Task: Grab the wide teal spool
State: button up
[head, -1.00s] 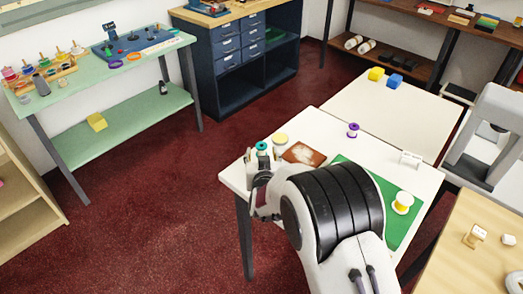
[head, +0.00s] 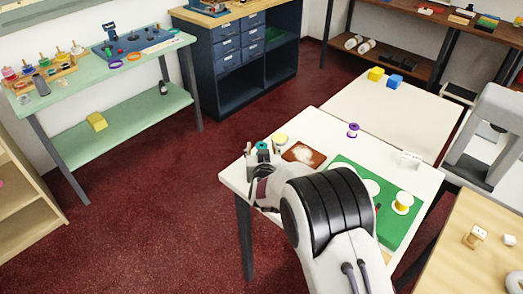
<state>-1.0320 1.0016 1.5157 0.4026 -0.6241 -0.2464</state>
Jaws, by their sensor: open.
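A teal spool (head: 263,146) stands near the left corner of the white table (head: 325,128). Its top shows and its lower part is hidden by my gripper (head: 261,155). My gripper is open at the spool, with a finger showing on either side of it in the picture. I cannot tell whether the fingers touch it or how deep they reach around it. No other teal spool is plain on this table.
Close by are a cream-yellow spool (head: 281,138) and a brown patch (head: 304,154). A purple spool (head: 353,130), a white sign (head: 411,158) and a green mat (head: 394,228) with a yellow-and-white spool (head: 402,203) lie farther right. My arm hides the table's front.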

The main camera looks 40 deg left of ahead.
jog(key=shift+c, duration=0.5)
jog(key=c, duration=0.9)
jog(key=shift+r, duration=0.15)
jog(key=shift+r, duration=4.9)
